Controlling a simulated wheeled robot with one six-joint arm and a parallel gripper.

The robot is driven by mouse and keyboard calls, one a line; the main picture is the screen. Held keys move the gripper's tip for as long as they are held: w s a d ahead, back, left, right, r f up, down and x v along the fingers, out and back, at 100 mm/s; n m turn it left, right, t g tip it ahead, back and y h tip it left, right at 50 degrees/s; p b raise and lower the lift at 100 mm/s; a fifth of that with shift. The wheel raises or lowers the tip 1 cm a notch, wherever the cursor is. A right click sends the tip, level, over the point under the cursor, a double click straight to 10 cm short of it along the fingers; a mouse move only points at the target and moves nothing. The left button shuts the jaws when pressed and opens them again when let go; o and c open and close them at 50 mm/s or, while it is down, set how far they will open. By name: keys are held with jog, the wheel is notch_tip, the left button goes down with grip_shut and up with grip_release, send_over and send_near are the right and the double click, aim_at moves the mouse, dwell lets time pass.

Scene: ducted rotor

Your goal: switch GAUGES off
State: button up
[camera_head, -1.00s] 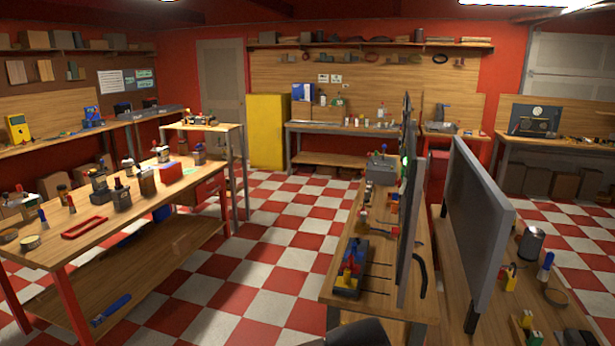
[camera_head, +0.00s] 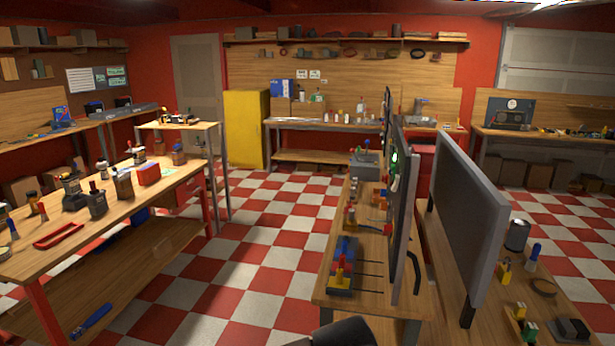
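No switch marked GAUGES can be read in this view. Two upright grey panels stand on benches to the right, seen nearly edge-on: a nearer panel (camera_head: 470,222) and a farther panel (camera_head: 402,225). A small green light (camera_head: 394,161) shows by the farther panel. Small coloured devices, among them a blue, red and yellow one (camera_head: 342,268), sit on the bench left of that panel; I cannot tell whether any is the GAUGES switch. My gripper is not in view; a dark shape at the bottom edge may be part of my arm.
The checkered floor (camera_head: 250,262) is open between the left wooden bench (camera_head: 160,195) and the middle bench (camera_head: 328,292). A yellow cabinet (camera_head: 246,130) and a back workbench (camera_head: 320,122) stand at the far wall. Another bench (camera_head: 570,300) is at right.

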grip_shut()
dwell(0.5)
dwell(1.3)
